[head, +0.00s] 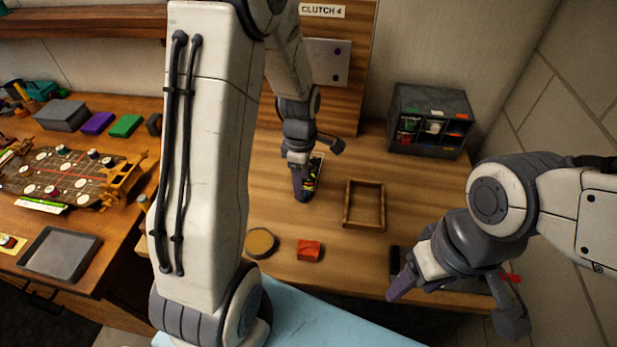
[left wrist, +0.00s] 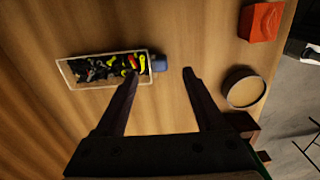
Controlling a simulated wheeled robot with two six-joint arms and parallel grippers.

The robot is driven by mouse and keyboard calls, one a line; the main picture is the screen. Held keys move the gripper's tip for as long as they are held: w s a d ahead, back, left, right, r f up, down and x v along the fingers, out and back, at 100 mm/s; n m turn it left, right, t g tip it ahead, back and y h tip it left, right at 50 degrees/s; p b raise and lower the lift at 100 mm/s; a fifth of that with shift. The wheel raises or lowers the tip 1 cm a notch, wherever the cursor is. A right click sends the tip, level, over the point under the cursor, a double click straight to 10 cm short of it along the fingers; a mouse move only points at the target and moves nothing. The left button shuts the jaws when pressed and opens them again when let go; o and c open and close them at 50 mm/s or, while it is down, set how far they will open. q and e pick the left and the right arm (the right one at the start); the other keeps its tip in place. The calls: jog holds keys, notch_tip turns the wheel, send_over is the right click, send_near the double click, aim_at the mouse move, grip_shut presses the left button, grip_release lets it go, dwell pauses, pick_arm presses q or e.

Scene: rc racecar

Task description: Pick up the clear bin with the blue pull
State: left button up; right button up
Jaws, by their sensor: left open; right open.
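The clear bin (left wrist: 70,80) lies on the wooden table in the left wrist view, filled with dark, yellow and red small parts. Its blue pull (left wrist: 159,64) is on the bin's right end there. In the head view the bin (head: 317,163) is partly hidden behind my left gripper (head: 319,172). My left gripper is open and empty above the table. In the left wrist view its fingertips (left wrist: 160,73) lie either side of the blue pull, one overlapping the bin's edge; contact cannot be told. My right gripper (head: 454,312) is open and empty near the table's front right.
An empty wooden frame tray (head: 347,208) sits right of the bin. A red-orange box (head: 308,250) and a round tan-topped dish (head: 261,243) are nearer the front. A dark drawer cabinet (head: 395,142) stands at the back right. A left-hand workbench holds a car chassis (head: 75,172).

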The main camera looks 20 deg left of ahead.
pick_arm(q)
jog(key=shift+w+f, duration=0.15)
jog(key=shift+f, duration=1.8)
grip_shut()
jog(key=shift+r, duration=0.1)
